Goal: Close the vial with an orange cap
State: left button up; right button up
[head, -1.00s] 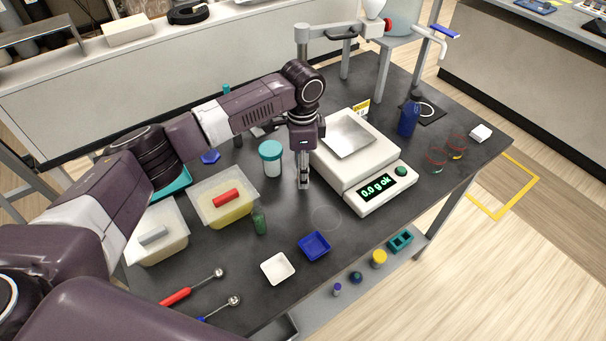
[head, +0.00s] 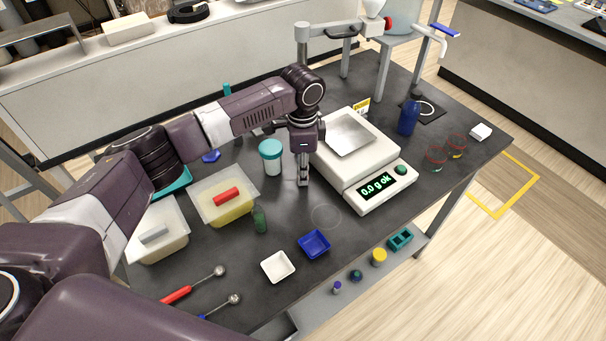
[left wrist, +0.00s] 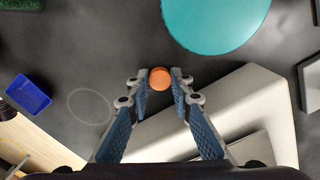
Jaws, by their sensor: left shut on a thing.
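My left gripper (head: 303,183) points straight down at the bench, between the teal-lidded jar and the scale. In the left wrist view its fingertips (left wrist: 160,82) are shut on a round orange cap (left wrist: 160,78), seen from above. Whatever is below the cap is hidden from this angle. In the head view the fingers cover the cap, and I cannot make out the vial. My right gripper is not in view.
The teal-lidded jar (head: 271,157) stands close on the left of the gripper and the scale (head: 352,160) close on its right. A green bottle (head: 260,219), a blue tray (head: 314,244) and a white tray (head: 278,267) lie in front. A faint circle (head: 326,217) marks bare bench.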

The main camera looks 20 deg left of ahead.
pick_arm(q)
notch_tip(320, 180, up, 20)
jog(key=b, duration=0.2)
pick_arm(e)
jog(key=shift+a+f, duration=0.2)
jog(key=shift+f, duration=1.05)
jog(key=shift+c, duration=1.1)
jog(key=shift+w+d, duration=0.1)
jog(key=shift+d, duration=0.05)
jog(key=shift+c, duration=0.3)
